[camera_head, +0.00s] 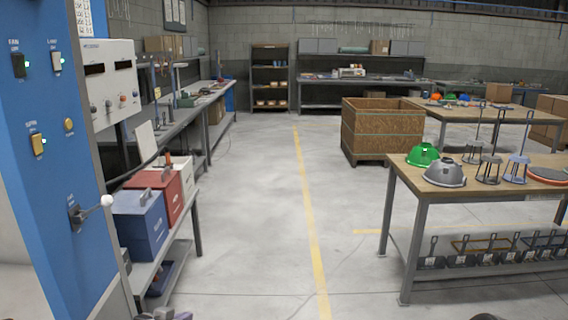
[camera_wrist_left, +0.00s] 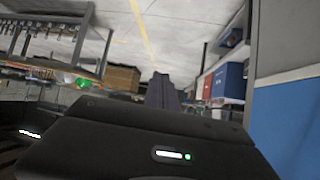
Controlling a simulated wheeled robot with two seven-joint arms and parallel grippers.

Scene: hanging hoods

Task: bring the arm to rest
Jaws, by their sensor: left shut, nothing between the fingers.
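My left gripper (camera_head: 165,314) shows only at the bottom edge of the head view, low beside the front end of the left bench. In the left wrist view its fingers (camera_wrist_left: 163,91) are together, with nothing between them. The dark wrist housing (camera_wrist_left: 160,145) fills the lower part of that view and carries a small green light. The gripper touches nothing that I can see. Most of the left arm is out of view. My right gripper is not recognisable in either view.
A blue panel (camera_head: 45,150) with switches and a white-knobbed lever (camera_head: 106,201) stands close at left. Behind it are a blue bin (camera_head: 139,222) and a red bin (camera_head: 160,188). A workbench with a green hood (camera_head: 422,155) and grey hood (camera_head: 445,173) stands right. The middle floor is clear.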

